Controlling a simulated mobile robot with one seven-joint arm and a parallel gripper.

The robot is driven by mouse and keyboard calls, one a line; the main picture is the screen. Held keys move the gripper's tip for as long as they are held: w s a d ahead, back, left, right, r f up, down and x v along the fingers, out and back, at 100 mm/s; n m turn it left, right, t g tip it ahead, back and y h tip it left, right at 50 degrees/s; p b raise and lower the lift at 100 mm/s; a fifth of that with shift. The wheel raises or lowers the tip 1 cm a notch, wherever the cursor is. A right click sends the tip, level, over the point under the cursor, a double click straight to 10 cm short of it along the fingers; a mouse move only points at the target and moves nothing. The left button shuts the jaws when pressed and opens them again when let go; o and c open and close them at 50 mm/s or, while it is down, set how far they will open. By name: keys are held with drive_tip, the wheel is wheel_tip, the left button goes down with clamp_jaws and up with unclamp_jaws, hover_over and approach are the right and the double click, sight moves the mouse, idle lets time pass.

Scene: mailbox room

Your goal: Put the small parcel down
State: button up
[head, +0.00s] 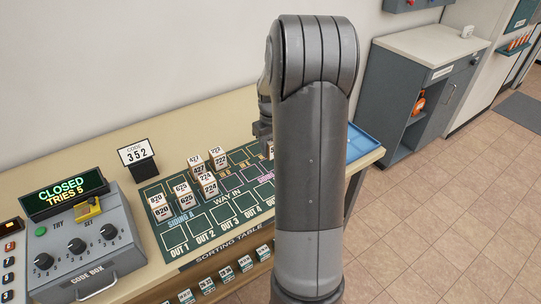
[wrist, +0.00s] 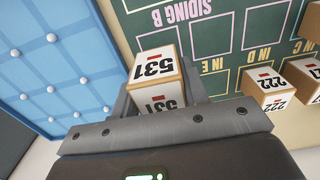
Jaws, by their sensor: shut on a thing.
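The small parcel (wrist: 157,66) is a tan box with white labels reading 531. In the wrist view my gripper (wrist: 156,84) is shut on it, with a grey jaw on either side. Below it lie the dark green sorting mat (wrist: 215,40) and a strip of bare table; I cannot tell how high it is held. In the head view my arm hides most of the gripper (head: 262,129); only a sliver of a white-labelled box shows beside the arm (head: 270,150), and I cannot tell if it is the held one.
Several numbered parcels, such as 222 (wrist: 268,88), stand on the mat. A blue studded tray (wrist: 50,65) is at the table's right end in the head view (head: 362,143).

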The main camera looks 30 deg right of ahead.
sight(270, 156)
drive_tip(key=shift+w+a+f, duration=0.1)
drive_tip(key=shift+w+f, duration=0.05)
drive_tip(key=shift+w, duration=0.05)
drive_tip(key=shift+f, duration=1.95)
drive_tip(key=shift+f, duration=0.15)
drive_tip(key=o, duration=1)
